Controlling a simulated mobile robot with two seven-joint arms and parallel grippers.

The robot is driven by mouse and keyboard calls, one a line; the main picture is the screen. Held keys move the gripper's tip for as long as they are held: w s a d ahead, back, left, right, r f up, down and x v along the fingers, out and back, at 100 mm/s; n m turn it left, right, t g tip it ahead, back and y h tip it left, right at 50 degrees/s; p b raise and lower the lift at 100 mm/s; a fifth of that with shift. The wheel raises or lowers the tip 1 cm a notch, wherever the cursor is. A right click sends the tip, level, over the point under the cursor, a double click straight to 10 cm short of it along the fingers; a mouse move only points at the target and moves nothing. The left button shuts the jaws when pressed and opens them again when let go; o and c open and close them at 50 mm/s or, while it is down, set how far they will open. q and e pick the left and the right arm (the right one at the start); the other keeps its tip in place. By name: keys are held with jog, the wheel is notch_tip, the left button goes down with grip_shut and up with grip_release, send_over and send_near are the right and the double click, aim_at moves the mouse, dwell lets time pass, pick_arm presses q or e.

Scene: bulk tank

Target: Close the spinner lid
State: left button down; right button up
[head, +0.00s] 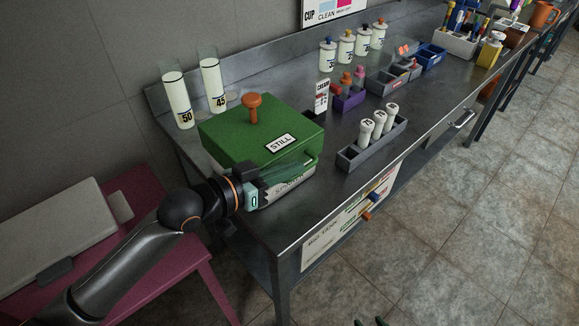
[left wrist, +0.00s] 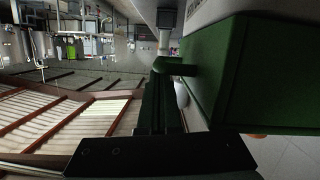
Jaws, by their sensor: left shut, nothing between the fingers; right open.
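The spinner has a green lid (head: 235,133) with an orange knob (head: 253,107) on top and a STILL label on it. The lid lies over a pale base (head: 292,189), whose lettering is partly hidden by my gripper. Whether a gap remains between lid and base cannot be told. A green handle (head: 313,162) sticks out at the lid's front right. My left gripper (head: 300,170) is shut and empty, along the front of the spinner close to the handle; contact is unclear. The left wrist view shows the green lid (left wrist: 260,75) beside the fingers. My right gripper's fingertips (head: 369,322) show apart at the bottom edge.
The spinner stands on a metal bench near its front left corner. Two tall cylinders (head: 177,100) stand behind it. A grey rack (head: 371,145) with white-capped tubes and a purple rack (head: 349,98) are to its right. A maroon table (head: 150,240) is at left.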

pick_arm(q)
jog(key=r+p, duration=0.1)
jog(key=a+r+p, duration=0.2)
jog(key=r, duration=0.1)
jog(key=shift+s, duration=0.35)
jog(key=v, duration=0.8)
jog(key=shift+r, duration=0.2)
jog(key=s+a+f+n+g+y, duration=0.1)
jog(key=s+a+f+y, duration=0.15)
jog(key=f, duration=0.35)
jog(key=s+a+f+n+g+y, duration=0.1)
jog(key=s+f+y, duration=0.25)
jog(key=f, duration=0.35)
jog(key=s+a+f+n+g+y, duration=0.2)
jog(key=s+a+f+g+y, duration=0.15)
jog(key=s, duration=0.25)
jog(key=s+a+f+n+g+y, duration=0.1)
jog(key=s+a+f+g+y, duration=0.1)
jog(key=s+a+f, duration=0.4)
jog(key=w+d+f+t+h, duration=0.2)
jog(key=w+d+f+t, duration=0.2)
jog(key=f, duration=0.5)
jog(key=shift+d+t+h+p, duration=0.35)
jog(key=shift+d+t+p, duration=0.05)
jog(key=shift+d+t, duration=0.7)
